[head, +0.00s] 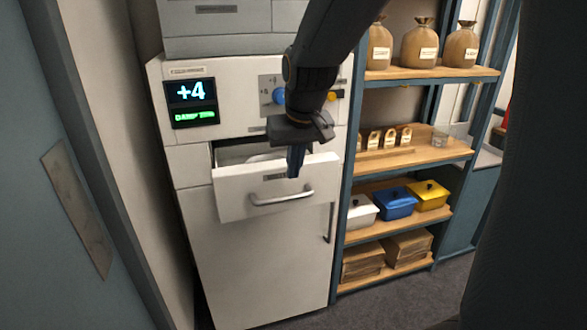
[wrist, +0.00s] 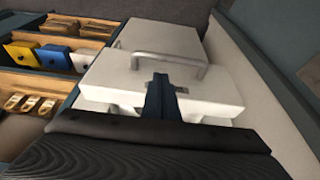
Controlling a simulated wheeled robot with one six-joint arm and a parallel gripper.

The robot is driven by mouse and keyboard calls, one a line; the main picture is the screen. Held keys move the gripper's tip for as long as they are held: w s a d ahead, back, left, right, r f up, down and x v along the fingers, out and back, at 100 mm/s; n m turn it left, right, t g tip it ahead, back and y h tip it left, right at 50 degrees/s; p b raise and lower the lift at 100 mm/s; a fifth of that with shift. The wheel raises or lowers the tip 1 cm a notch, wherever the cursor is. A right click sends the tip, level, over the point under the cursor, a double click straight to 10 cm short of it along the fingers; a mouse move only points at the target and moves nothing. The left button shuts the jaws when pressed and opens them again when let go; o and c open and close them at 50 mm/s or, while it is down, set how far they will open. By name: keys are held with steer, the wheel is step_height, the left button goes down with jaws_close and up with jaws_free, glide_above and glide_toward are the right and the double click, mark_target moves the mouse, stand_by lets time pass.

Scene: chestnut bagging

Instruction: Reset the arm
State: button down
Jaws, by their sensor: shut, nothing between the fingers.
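My gripper (head: 296,160) points down over the open drawer (head: 277,190) of the white cabinet (head: 265,255). Its dark fingers are closed together with nothing between them. In the head view the fingertips overlap the drawer's front panel near its top edge; I cannot tell whether they touch it. In the wrist view the shut fingers (wrist: 160,98) show in front of the drawer front (wrist: 115,80) and its metal handle (wrist: 168,58). The drawer is pulled partly out, and my gripper hides some of its inside.
A display (head: 191,102) reads +4. A blue knob (head: 279,96) sits behind my arm. At right, a shelf unit (head: 420,155) holds sacks (head: 419,45), small tagged items, lidded white, blue (head: 396,203) and yellow (head: 429,195) boxes, and brown stacks (head: 408,246). A wall stands close at left.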

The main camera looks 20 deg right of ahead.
steer(key=s+f+g+b, duration=0.1)
steer(key=s+f+b, duration=0.3)
steer(key=s+f, duration=0.3)
steer(key=s+f+g+b, duration=0.1)
steer(key=s+f+b, duration=0.3)
steer(key=f, duration=0.8)
steer(key=s, duration=0.2)
steer(key=shift+s+d+g, duration=0.15)
steer(key=shift+s+g, duration=0.15)
steer(key=shift+s, duration=0.1)
